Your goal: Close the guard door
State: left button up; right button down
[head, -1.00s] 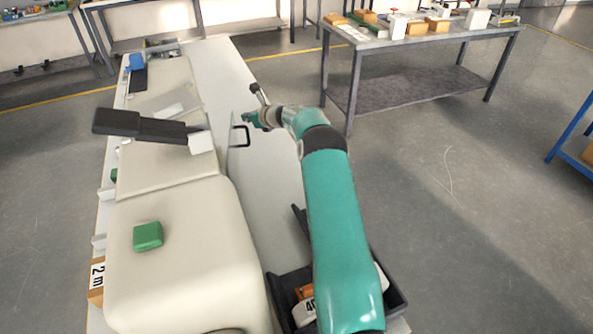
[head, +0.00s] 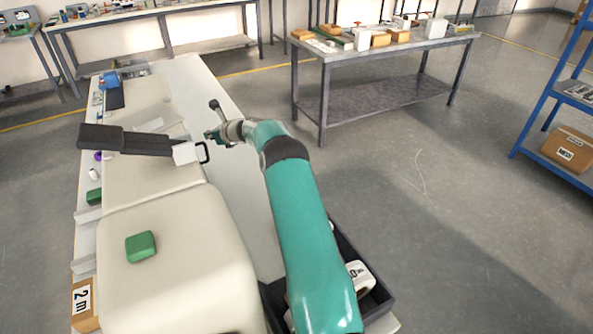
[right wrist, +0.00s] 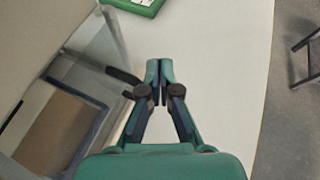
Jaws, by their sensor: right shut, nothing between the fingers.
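The guard door is hard to make out in the head view; its black loop handle (head: 203,152) shows at the right side of the cream machine. In the right wrist view the handle (right wrist: 122,75) sticks out from a clear, greyish panel (right wrist: 95,50) left of the fingers. My right gripper (head: 214,135) is shut and empty, just beyond the handle in the head view. In the right wrist view its fingertips (right wrist: 159,72) are together, close to the handle's end; I cannot tell whether they touch. My left gripper is not in view.
The cream machine (head: 175,265) carries a green button block (head: 140,246) and a dark box (head: 125,140). A black bin (head: 375,300) with items is partly behind my right arm. White tabletop right of the machine is clear. A grey workbench (head: 345,95) stands beyond open floor.

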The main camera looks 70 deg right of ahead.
jog(key=v, duration=1)
jog(key=shift+s+d, duration=0.2)
jog(key=shift+d, duration=0.15)
jog(key=shift+r, duration=0.2)
